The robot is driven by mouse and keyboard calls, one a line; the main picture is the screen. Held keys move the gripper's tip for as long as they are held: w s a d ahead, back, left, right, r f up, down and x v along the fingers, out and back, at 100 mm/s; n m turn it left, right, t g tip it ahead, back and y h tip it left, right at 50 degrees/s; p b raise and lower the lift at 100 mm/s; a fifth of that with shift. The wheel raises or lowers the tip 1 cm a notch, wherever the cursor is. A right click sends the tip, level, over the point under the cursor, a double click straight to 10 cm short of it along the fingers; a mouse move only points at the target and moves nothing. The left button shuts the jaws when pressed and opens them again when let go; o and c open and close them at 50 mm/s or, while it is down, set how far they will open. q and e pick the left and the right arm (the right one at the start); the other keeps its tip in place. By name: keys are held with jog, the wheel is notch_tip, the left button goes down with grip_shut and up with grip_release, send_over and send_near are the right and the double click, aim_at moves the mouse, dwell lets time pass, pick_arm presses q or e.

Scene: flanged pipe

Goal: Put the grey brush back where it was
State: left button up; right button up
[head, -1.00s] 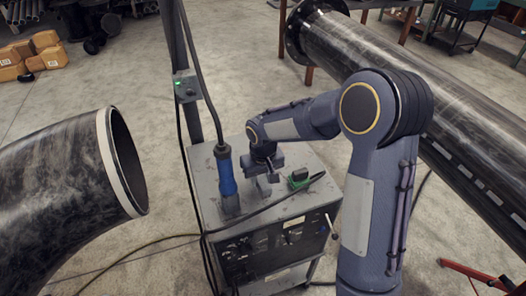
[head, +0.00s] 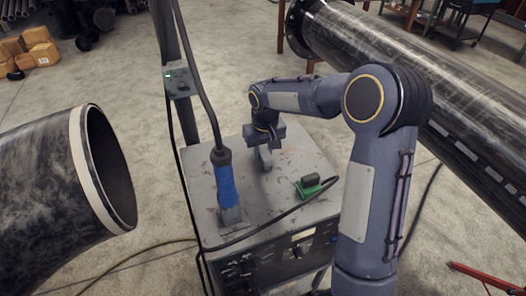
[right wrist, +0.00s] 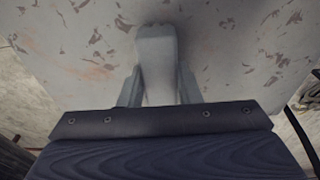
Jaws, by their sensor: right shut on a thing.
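My right gripper (head: 264,152) is over the back part of the grey cabinet top (head: 285,205). It is shut on the grey brush, which shows between the fingers in the right wrist view (right wrist: 157,62). The brush's pale end points away from the gripper, over the scuffed top. I cannot tell whether the brush touches the top. In the head view the brush is small and mostly hidden by the gripper. My left gripper is not in view.
A blue-handled tool (head: 226,182) stands in a holder at the cabinet's left, its cable rising beside a post. A green clamp (head: 312,186) with a cable lies to the right. Large dark pipes flank the cabinet, one at left (head: 50,190), one at right (head: 340,40).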

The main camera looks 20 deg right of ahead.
aim_at(265, 152)
jog(key=shift+f, duration=0.45)
jog(key=shift+f, duration=0.1)
jog(key=o, duration=0.9)
notch_tip(265, 152, up, 12)
jog(key=s, duration=0.1)
jog(key=s+r+t+y, duration=0.2)
jog(key=s+r, duration=0.1)
jog(key=s, duration=1.2)
jog(key=s+a+f, duration=0.1)
jog(key=s+f, duration=0.1)
jog(key=s, duration=0.2)
jog(key=s+a+f+t+y, duration=0.1)
jog(key=s+a+f, duration=0.1)
jog(key=s, duration=0.3)
jog(key=s+a+f+m+t, duration=0.1)
jog(key=s+a+f, duration=0.1)
jog(key=s, duration=0.2)
jog(key=shift+s+y, duration=0.3)
jog(key=shift+y, duration=0.1)
